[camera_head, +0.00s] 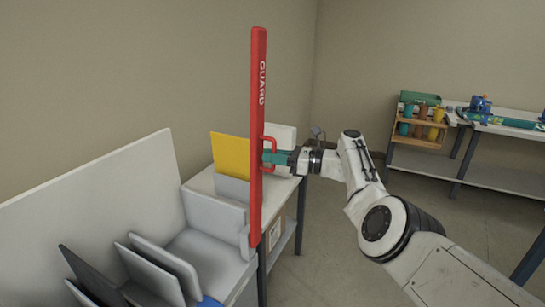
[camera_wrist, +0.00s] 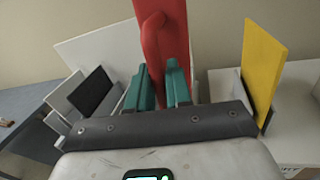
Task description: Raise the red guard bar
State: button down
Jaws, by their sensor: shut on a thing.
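The red guard bar (camera_head: 258,200) stands upright, close to vertical, in the head view, with the word GUARD on its upper part. A red handle (camera_head: 267,150) sticks out from its right side. My gripper (camera_head: 270,157), with green fingers, is shut on that handle from the right. In the wrist view my gripper (camera_wrist: 165,85) has its fingers around the handle (camera_wrist: 154,45), and the red bar (camera_wrist: 172,30) rises behind. The fingers partly hide the handle's lower end.
A white laminator table (camera_head: 284,187) with a yellow panel (camera_head: 230,155) stands behind the bar. Grey and dark panels (camera_head: 165,268) stand at lower left. A bench (camera_head: 505,130) with a wooden rack of containers (camera_head: 418,130) is at the right. Floor between is clear.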

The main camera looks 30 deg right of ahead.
jog(key=shift+w+d+f, duration=0.1)
jog(key=shift+d, duration=0.15)
jog(key=c, duration=1.2)
grip_release()
jog(key=shift+w+d, duration=0.1)
jog(key=p+v, duration=0.1)
jog(key=v, duration=0.9)
jog(key=shift+s+d, duration=0.2)
jog(key=shift+s, duration=0.15)
